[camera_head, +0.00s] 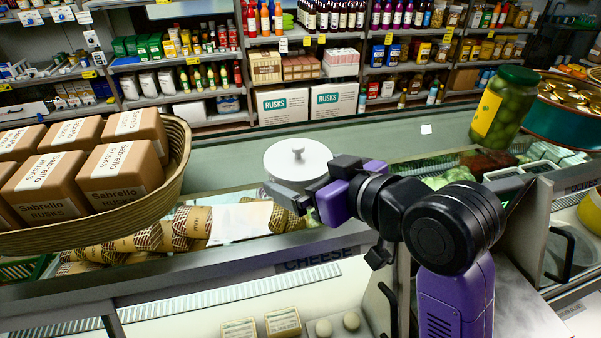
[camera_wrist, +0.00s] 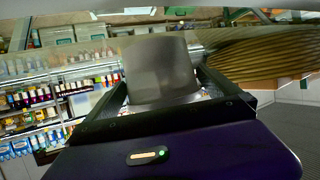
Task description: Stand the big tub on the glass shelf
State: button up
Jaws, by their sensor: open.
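A white round tub with a knobbed lid (camera_head: 298,156) shows at the middle of the head view, upright over the counter; its lower part is hidden by my gripper. I take it to be the big tub. My gripper (camera_head: 290,196) is open at the near side of the tub. In the wrist view a grey, tapered tub body (camera_wrist: 160,70) shows between the two open fingers (camera_wrist: 165,100). I cannot tell whether the fingers touch it. A long pale glass surface (camera_head: 375,137) runs along the counter behind the tub.
A wicker basket (camera_head: 160,200) of Sabrello rusks boxes stands at the left. Stocked wall shelves (camera_head: 290,42) fill the back.

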jog(key=p+v, duration=0.1)
jog(key=v, duration=0.7)
jog(key=shift+r, duration=0.25)
jog(key=shift+s+d+r+p, duration=0.15)
jog(key=shift+s+d+p, duration=0.4)
jog(key=shift+s+p, duration=0.6)
jog(key=shift+w, duration=0.25)
